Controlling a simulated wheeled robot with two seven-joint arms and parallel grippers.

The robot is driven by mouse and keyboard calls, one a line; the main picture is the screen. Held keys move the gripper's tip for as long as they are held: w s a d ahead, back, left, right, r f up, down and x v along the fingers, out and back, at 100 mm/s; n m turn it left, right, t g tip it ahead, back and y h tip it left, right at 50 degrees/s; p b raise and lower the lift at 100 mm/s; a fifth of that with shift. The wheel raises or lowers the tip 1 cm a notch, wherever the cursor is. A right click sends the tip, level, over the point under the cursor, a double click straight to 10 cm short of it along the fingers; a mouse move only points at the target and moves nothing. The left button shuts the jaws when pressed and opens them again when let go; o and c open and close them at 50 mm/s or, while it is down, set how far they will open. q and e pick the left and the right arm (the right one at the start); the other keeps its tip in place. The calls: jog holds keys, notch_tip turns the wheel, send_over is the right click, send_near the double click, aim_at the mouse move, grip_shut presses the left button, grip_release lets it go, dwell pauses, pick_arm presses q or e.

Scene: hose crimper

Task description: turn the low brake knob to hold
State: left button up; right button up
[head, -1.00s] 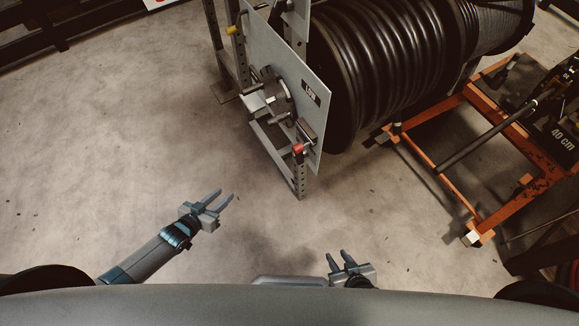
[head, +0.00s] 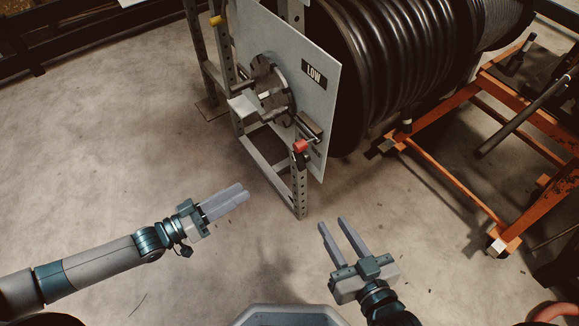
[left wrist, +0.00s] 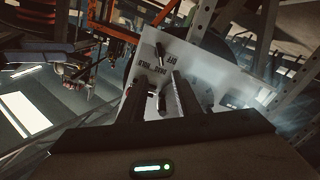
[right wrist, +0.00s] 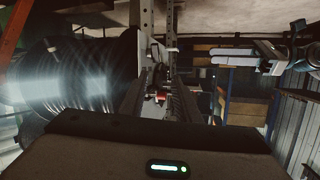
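A pale upright panel (head: 312,100) with a "LOW" label (head: 314,74) stands at upper middle in the head view. Which mark the knob points at I cannot tell. My left gripper (head: 243,191) is empty, left of and below the knob; its fingers show apart in the left wrist view. My right gripper (head: 331,221) is open and empty, below the panel. Neither touches the knob.
A round slotted hub (head: 269,88) sits on the panel above the knob. A perforated steel post (head: 299,190) stands in front of the panel's lower edge. A large black hose reel (head: 395,65) is behind it. An orange frame (head: 440,185) stands right. Floor at left is clear.

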aim_at(302, 159)
pick_arm(q)
jog(key=shift+d, duration=0.1)
